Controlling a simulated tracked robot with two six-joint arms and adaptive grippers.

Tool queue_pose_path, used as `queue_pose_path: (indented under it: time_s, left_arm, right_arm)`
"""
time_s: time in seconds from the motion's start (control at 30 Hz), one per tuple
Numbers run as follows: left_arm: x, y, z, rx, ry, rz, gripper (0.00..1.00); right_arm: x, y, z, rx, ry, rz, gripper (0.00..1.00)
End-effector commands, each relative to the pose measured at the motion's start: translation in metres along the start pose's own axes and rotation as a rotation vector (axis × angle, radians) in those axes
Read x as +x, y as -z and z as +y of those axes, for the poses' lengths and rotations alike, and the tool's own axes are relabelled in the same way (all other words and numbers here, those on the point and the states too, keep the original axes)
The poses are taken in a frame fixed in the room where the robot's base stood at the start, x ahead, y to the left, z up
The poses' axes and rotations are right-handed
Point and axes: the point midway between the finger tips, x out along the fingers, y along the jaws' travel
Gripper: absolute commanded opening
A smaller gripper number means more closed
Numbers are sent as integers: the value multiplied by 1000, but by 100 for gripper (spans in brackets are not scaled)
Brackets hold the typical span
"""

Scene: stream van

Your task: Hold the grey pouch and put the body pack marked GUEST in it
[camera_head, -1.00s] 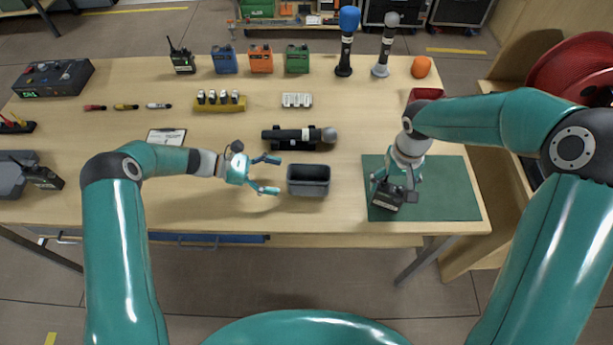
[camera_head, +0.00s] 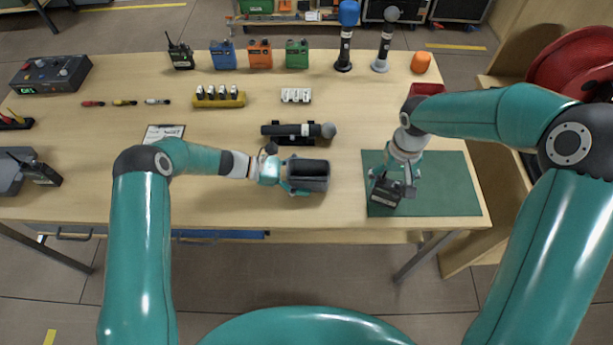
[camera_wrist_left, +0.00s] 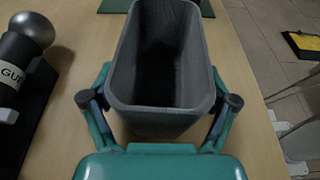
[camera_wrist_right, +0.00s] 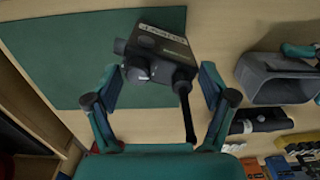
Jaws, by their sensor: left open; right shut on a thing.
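The grey pouch (camera_head: 309,184) stands open-topped on the table in the head view. My left gripper (camera_head: 290,176) is open around it; in the left wrist view its fingers lie on either side of the pouch (camera_wrist_left: 155,124), which looks empty. The black body pack (camera_head: 383,197) is in my right gripper (camera_head: 391,183), over the green mat. In the right wrist view the pack (camera_wrist_right: 158,48) sits between the shut fingers, tilted, with its antenna pointing back toward the palm. Its pale label carries lettering that I cannot read for sure.
A black microphone (camera_head: 290,130) lies in a cradle just behind the pouch; its band reads "GUE" in the left wrist view. The green mat (camera_head: 445,185) is bare right of the pack. A white card (camera_head: 164,132) lies left. Other packs and microphones stand at the back.

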Motion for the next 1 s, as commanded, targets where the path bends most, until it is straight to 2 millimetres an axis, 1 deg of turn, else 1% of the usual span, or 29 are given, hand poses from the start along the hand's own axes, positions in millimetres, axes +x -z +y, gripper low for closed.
queue_pose_path:
  time_s: [0.07,0.1,0.17,0.23,0.27,0.3,0.4,0.6,0.73,0.8,0.87,0.97,1.0]
  left_arm:
    - [0,0,0,0,0,0,86]
    - [0,0,0,0,0,0,83]
    - [0,0,0,0,0,0,73]
    - [0,0,0,0,0,0,61]
    - [0,0,0,0,0,0,58]
    - [0,0,0,0,0,0,57]
    - [0,0,0,0,0,0,55]
    - [0,0,0,-1,0,0,55]
    - [0,0,0,-1,0,0,54]
    - [0,0,0,-1,0,1,54]
    - [0,0,0,-1,0,1,54]
    - [0,0,0,0,1,0,54]
    - [0,0,0,0,1,0,54]
  right_arm:
    - [0,0,0,0,0,1,20]
    - [0,0,0,0,0,1,20]
    - [0,0,0,0,0,1,20]
    - [0,0,0,0,0,1,20]
    - [0,0,0,0,0,1,20]
    - [0,0,0,0,0,1,20]
    - [0,0,0,0,0,1,20]
    - [0,0,0,-4,0,1,20]
    - [-2,-8,4,-24,0,0,20]
    - [-14,0,10,-23,0,6,20]
    - [-22,10,10,-22,1,6,20]
    - [-36,29,-5,-50,1,7,20]
    - [-43,37,-15,-67,1,6,20]
